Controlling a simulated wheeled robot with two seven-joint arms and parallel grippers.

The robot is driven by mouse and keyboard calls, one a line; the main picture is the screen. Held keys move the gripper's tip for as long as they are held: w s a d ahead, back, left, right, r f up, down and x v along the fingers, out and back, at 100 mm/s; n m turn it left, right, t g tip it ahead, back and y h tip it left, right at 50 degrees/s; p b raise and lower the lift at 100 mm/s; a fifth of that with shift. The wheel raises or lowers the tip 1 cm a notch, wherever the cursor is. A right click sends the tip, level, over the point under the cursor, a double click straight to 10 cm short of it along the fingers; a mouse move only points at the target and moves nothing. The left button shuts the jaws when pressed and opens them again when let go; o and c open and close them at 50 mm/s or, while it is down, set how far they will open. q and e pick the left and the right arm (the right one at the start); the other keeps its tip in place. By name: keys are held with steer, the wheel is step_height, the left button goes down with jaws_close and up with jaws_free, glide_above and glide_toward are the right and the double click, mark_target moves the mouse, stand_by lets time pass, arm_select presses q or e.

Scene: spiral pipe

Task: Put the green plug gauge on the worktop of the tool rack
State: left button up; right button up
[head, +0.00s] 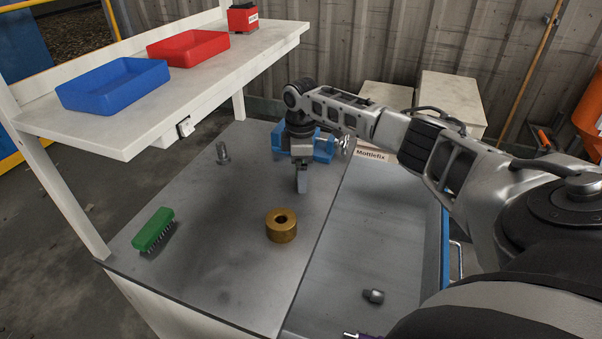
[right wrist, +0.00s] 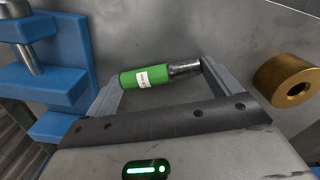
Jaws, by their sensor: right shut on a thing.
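The green plug gauge (right wrist: 147,77) has a green handle with a white label and a dark metal end. In the right wrist view it lies lengthwise between the two fingers of my right gripper (right wrist: 163,76), which is shut on it end to end. In the head view my right gripper (head: 302,184) points down over the dark grey worktop (head: 215,235) of the tool rack, behind the brass ring. The gauge is hidden there by the gripper. I cannot tell whether the gauge touches the worktop. My left gripper is not in view.
The worktop's middle is clear.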

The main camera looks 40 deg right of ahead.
steer(key=o, duration=0.8)
step_height(320, 180, up, 12)
steer(key=shift+r, duration=0.15)
stand_by(0.4)
